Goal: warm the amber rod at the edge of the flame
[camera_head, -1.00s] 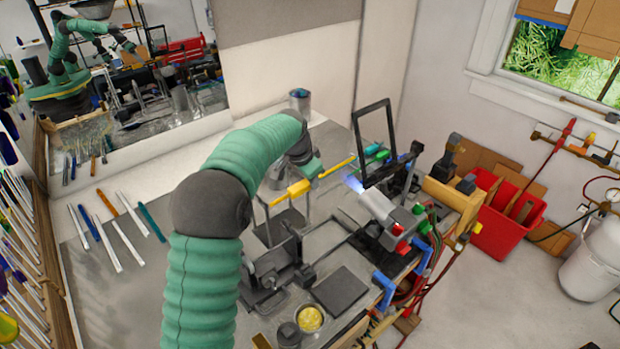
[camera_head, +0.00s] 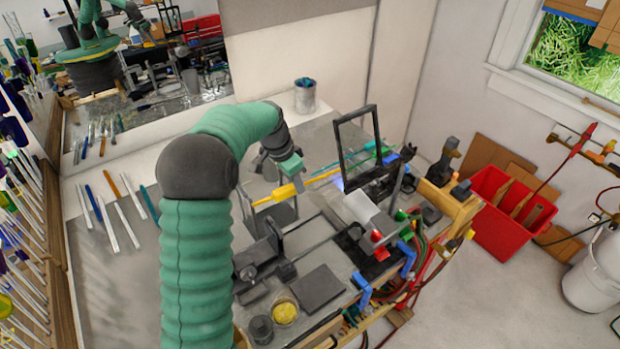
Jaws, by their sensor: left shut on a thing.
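The amber rod (camera_head: 322,178) is a thin yellow rod with a thicker yellow section (camera_head: 285,192) at its left. My left gripper (camera_head: 290,172) is shut on it from above, and the rod slants up to the right. The blue flame (camera_head: 339,184) shows as a small glow at the mouth of the pale burner (camera_head: 359,206). The rod's right end is close to the glow and slightly above it in the picture. I cannot tell whether they touch. My right gripper is not in view.
A black upright frame (camera_head: 343,154) stands just behind the burner, close to the rod's end. A dark square pad (camera_head: 317,288) and a yellow-filled pot (camera_head: 285,312) sit at the front. Several loose rods (camera_head: 108,226) lie at left. A red bin (camera_head: 508,216) stands at right.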

